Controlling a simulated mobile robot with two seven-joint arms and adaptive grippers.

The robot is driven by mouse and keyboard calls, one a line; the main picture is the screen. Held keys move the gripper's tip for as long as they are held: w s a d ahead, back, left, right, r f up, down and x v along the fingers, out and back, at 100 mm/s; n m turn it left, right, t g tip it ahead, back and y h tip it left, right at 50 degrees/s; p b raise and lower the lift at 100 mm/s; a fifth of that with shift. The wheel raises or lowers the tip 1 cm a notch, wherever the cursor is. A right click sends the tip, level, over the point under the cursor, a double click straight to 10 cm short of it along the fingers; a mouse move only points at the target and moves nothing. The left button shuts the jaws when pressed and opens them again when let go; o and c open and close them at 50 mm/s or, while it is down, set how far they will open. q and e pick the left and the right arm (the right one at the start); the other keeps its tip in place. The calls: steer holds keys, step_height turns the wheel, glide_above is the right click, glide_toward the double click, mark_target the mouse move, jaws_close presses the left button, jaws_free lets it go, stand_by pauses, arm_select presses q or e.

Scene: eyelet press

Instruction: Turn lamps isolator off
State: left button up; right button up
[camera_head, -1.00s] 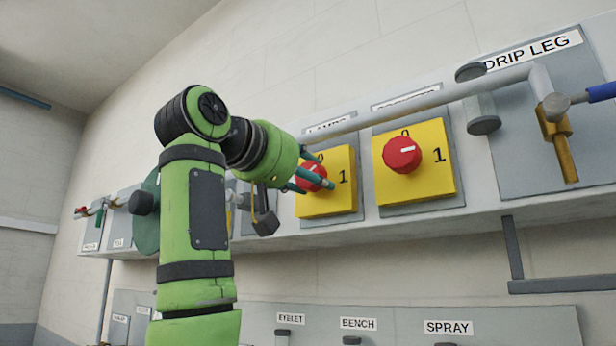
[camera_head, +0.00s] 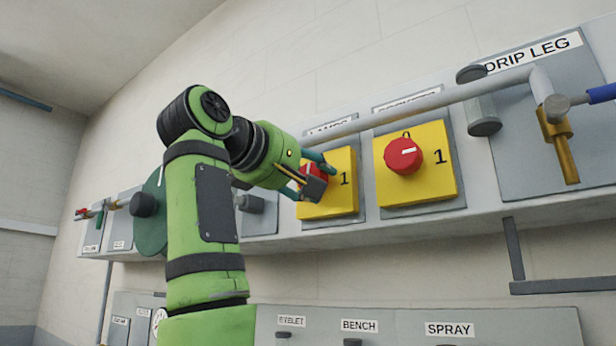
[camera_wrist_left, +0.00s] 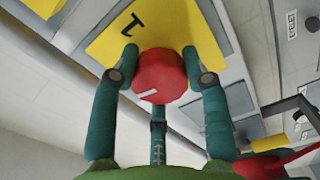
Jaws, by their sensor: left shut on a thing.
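The lamps isolator is a yellow plate (camera_head: 340,195) with a red round knob (camera_head: 306,169), under a partly hidden LAMPS label. A "1" shows at its right; its "0" is hidden. My left gripper (camera_head: 318,178) reaches it from the left and covers part of the knob. In the left wrist view the teal fingers (camera_wrist_left: 163,74) are shut on the red knob (camera_wrist_left: 160,70), one on each side. A short white mark shows on the knob's face there, toward its lower left edge. My right gripper is not in view.
A second yellow isolator (camera_head: 425,185) with a red knob (camera_head: 403,156) sits close to the right. A grey pipe (camera_head: 440,95) runs above both. The DRIP LEG panel (camera_head: 540,120) with a brass valve (camera_head: 556,130) is farther right. A lower panel (camera_head: 400,325) carries labelled switches.

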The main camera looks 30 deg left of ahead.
arm_select(q)
steer(key=shift+d+f+n, duration=0.1)
steer(key=shift+d+n, duration=0.05)
steer(key=shift+n, duration=0.65)
steer(key=o, duration=1.2)
steer(key=shift+c, duration=0.2)
steer(key=shift+w+d, duration=0.15)
steer(key=shift+w, duration=0.05)
steer(key=shift+s+a, duration=0.2)
steer(key=shift+s, duration=0.15)
steer(key=s+a, duration=0.1)
steer(key=s, duration=1)
steer(key=shift+a, duration=0.15)
